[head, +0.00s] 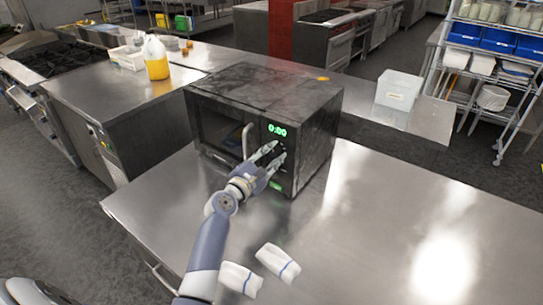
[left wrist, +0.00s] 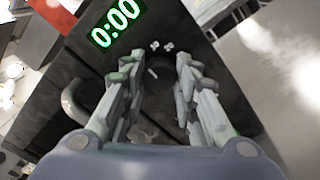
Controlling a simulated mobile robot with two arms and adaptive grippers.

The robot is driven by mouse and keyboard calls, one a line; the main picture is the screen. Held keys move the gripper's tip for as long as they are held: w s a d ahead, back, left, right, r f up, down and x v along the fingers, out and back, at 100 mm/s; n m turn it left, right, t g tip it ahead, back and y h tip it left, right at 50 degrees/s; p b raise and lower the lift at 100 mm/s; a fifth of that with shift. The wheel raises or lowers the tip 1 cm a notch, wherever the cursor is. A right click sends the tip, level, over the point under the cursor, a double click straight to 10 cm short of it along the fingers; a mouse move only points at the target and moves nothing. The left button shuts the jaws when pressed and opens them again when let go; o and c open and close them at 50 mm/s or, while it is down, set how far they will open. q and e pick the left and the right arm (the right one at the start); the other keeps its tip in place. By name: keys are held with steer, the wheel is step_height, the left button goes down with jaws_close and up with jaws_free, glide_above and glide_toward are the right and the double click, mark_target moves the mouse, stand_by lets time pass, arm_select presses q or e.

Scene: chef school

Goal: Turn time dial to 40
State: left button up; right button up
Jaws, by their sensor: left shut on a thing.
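The black microwave (head: 265,88) stands on a steel counter, its front facing me. Its green display (head: 277,130) reads 0:00, also in the left wrist view (left wrist: 115,23). The dark time dial (left wrist: 158,72) is on the control panel below the display. My left gripper (head: 277,151) is at the panel, its two fingers on either side of the dial and shut on it, as the left wrist view (left wrist: 154,66) shows. In the head view the fingers mostly hide the dial. My right gripper is not in view.
A curved door handle (head: 246,141) is just left of my left gripper. Two folded white towels (head: 278,262) (head: 240,279) lie on the counter (head: 380,215) near my left arm. The counter right of the microwave is clear. A clear bin (head: 398,90) stands behind.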

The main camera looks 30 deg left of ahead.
arm_select(q)
steer(key=shift+f+m+b, duration=0.15)
steer(key=shift+m+b, duration=0.3)
steer(key=shift+m, duration=0.15)
steer(key=m+b, duration=0.2)
steer(key=m, duration=0.1)
steer(key=shift+f, duration=0.15)
steer(key=m+b, duration=0.2)
steer(key=m, duration=0.2)
steer(key=m+b, duration=0.2)
steer(key=m, duration=0.2)
steer(key=shift+f+m+h, duration=0.15)
steer(key=shift+m+h, duration=0.25)
steer(key=m, duration=0.3)
steer(key=m+b, duration=0.1)
steer(key=m, duration=0.1)
steer(key=shift+m+t+h, duration=0.3)
steer(key=shift+m, duration=0.1)
steer(key=m, duration=0.3)
steer(key=shift+a+m+b, duration=0.1)
steer(key=shift+m+b, duration=0.2)
steer(key=shift+m+h, duration=0.3)
steer(key=shift+m, duration=0.9)
